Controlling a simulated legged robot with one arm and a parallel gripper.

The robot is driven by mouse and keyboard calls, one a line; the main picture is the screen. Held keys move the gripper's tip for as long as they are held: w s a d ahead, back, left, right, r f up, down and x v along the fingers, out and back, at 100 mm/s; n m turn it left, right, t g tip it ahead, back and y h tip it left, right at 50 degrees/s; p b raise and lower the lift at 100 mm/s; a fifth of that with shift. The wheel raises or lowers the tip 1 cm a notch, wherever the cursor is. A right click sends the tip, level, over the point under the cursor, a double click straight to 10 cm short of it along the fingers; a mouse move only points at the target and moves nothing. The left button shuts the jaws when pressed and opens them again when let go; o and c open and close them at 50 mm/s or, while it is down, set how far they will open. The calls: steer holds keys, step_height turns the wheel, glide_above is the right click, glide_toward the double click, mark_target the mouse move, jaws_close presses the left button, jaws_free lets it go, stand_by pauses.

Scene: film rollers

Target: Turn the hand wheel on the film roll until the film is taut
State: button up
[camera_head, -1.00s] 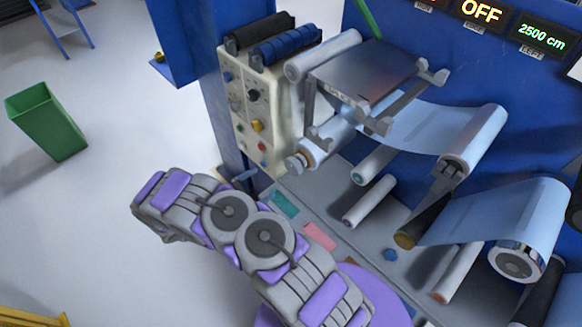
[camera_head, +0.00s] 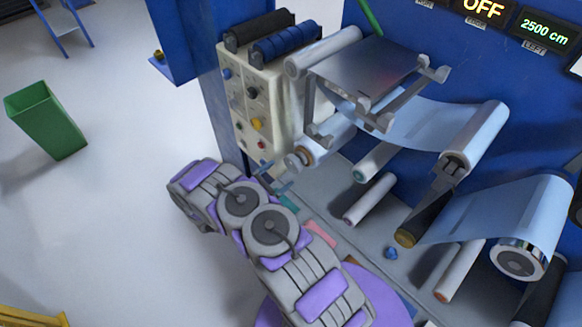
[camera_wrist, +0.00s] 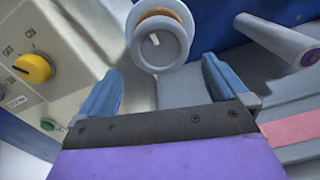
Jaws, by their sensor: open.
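The grey hand wheel (camera_head: 297,160) sits on the near end of the upper film roll, beside the cream control box. In the wrist view the hand wheel (camera_wrist: 158,45) faces me, with a small white handle and an orange-brown ring behind it. My gripper (camera_head: 275,177) is open, its blue fingers just short of the wheel. In the wrist view my gripper (camera_wrist: 162,78) has one finger on each side below the wheel, with nothing between them. The pale blue film (camera_head: 425,128) runs from the roll to a roller on the right and curves downward between them.
The control box (camera_head: 260,105) with knobs and buttons stands close left of the wheel; its yellow knob (camera_wrist: 34,69) shows in the wrist view. A metal plate (camera_head: 365,70) overhangs the roll. A white roller (camera_head: 370,200) lies below right. Open floor lies left, with a green bin (camera_head: 47,120).

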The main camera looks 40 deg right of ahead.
mark_target(290, 167)
steer(key=d, duration=0.6)
steer(key=shift+w+d+b, duration=0.2)
steer(key=shift+d+b, duration=0.15)
steer(key=shift+c, duration=0.4)
steer(key=c, duration=0.7)
steer(key=shift+n, duration=0.3)
steer(key=n+b, duration=0.1)
steer(key=n, duration=0.3)
steer(key=shift+s+b, duration=0.1)
steer(key=shift+b, duration=0.25)
steer(key=shift+r+n+b, duration=0.15)
steer(key=shift+n+b, duration=0.6)
steer(key=shift+n, duration=1.75)
